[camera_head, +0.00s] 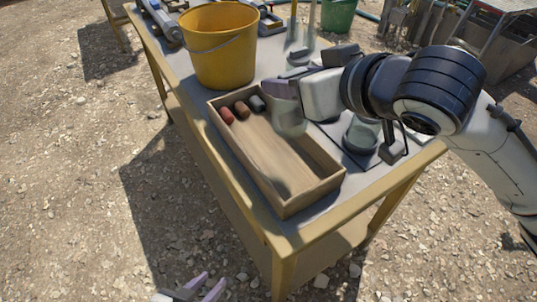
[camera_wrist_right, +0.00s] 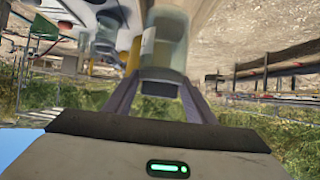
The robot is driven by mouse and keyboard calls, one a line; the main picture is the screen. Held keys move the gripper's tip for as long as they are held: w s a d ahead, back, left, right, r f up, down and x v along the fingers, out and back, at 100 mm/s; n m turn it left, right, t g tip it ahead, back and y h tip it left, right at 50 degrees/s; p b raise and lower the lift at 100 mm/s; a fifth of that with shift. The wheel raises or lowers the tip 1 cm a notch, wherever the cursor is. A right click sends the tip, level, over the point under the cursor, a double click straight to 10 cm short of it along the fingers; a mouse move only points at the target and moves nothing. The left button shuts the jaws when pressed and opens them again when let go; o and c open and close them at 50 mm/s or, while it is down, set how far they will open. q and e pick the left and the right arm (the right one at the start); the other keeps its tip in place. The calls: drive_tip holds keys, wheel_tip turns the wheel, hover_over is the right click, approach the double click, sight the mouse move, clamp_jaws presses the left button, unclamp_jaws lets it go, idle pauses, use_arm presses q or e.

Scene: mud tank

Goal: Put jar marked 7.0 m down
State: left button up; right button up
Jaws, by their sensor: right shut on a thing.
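A clear glass jar (camera_head: 290,120) with murky contents is held by my right gripper (camera_head: 287,89), beside or above the right long wall of the wooden tray (camera_head: 245,177). It is upright. The jar (camera_wrist_right: 166,45) also shows between the fingers of the right gripper (camera_wrist_right: 160,88) in the right wrist view. Its marking cannot be read. I cannot tell whether its base touches anything. My left gripper (camera_head: 195,288) is at the bottom edge of the head view, fingers apart, empty, over the ground.
Another glass jar (camera_head: 362,135) stands on the table's right part, partly behind my right arm. The tray holds red, brown and dark stoppers (camera_head: 242,109) at its far end; its near part is bare. A yellow bucket (camera_head: 218,45) and tall glass cylinders (camera_head: 296,32) stand farther back.

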sight(285, 130)
drive_tip(key=f, duration=0.3)
drive_tip(key=a+f+b, duration=0.1)
drive_tip(key=f, duration=0.1)
drive_tip(key=shift+s, duration=0.1)
drive_tip(key=shift+f, duration=0.25)
drive_tip(key=shift+f+b, duration=0.4)
drive_tip(key=shift+f, duration=2.1)
drive_tip(key=shift+f, duration=0.1)
drive_tip(key=o, duration=1.7)
drive_tip(key=shift+f, duration=0.15)
